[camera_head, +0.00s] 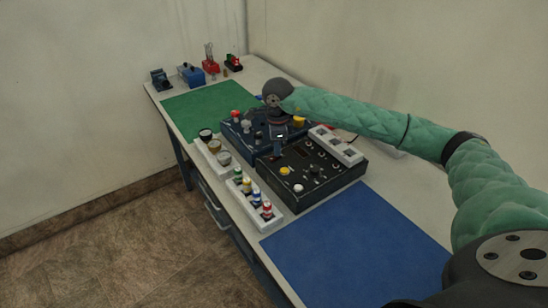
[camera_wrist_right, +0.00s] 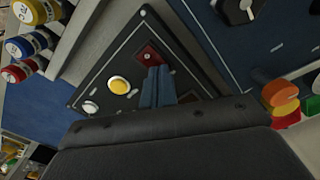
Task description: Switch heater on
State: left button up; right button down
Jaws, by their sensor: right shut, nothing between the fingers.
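The dark control box (camera_head: 325,183) stands on the table, with a yellow button (camera_head: 284,171), a white button (camera_head: 298,188) and several small knobs on its top. In the right wrist view, its panel shows the yellow button (camera_wrist_right: 120,85), the white button (camera_wrist_right: 90,107) and a small red square plate (camera_wrist_right: 148,54) with a control on it. I cannot read which control is the heater switch. My right gripper (camera_head: 278,151) points down over the box's left corner. Its blue fingers (camera_wrist_right: 157,72) are together and empty, close to the red plate; I cannot tell whether they touch it.
A second dark box (camera_head: 233,130) adjoins behind. A white rack of colored bottles (camera_head: 258,207) and a rack of jars (camera_head: 214,157) stand along the front left. A white strip (camera_head: 336,145) lies behind the box.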

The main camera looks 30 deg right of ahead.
jog(key=shift+f, duration=0.3)
jog(key=shift+r, duration=0.15)
jog(key=shift+r+p, duration=0.45)
jog(key=shift+r, duration=2.95)
